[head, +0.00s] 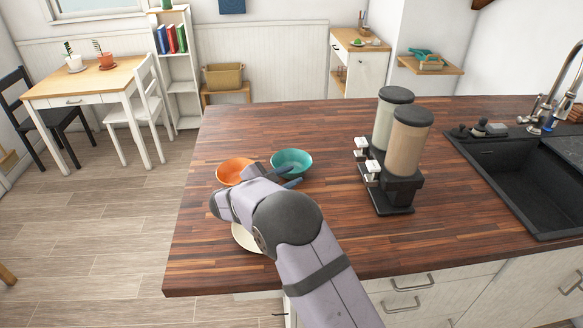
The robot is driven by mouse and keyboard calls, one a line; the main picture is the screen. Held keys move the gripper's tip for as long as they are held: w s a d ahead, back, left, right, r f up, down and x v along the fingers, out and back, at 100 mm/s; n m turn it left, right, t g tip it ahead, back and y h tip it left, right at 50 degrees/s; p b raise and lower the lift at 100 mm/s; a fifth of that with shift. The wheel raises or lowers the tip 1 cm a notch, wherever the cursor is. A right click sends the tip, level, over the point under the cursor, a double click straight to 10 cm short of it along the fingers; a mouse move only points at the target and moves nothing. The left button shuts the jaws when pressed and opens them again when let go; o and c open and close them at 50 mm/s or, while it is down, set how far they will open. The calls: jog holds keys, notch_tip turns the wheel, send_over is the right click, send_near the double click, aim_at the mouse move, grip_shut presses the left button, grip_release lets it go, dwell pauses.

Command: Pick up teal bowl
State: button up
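The teal bowl (294,157) stands upright on the wooden countertop, and its front edge is partly hidden by my gripper. My gripper (289,176) is at the near side of the teal bowl, with its dark fingers pointing right. The fingers look apart, with nothing visible between them. I cannot tell whether a finger touches the bowl.
An orange bowl (233,170) stands just left of the teal bowl. A cream bowl (245,238) is partly hidden under my arm. A twin dispenser (398,150) stands to the right, and a black sink (525,180) beyond it. The counter behind the bowls is clear.

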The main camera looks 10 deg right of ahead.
jog(key=shift+p+x, duration=0.85)
jog(key=shift+x, duration=2.15)
grip_shut()
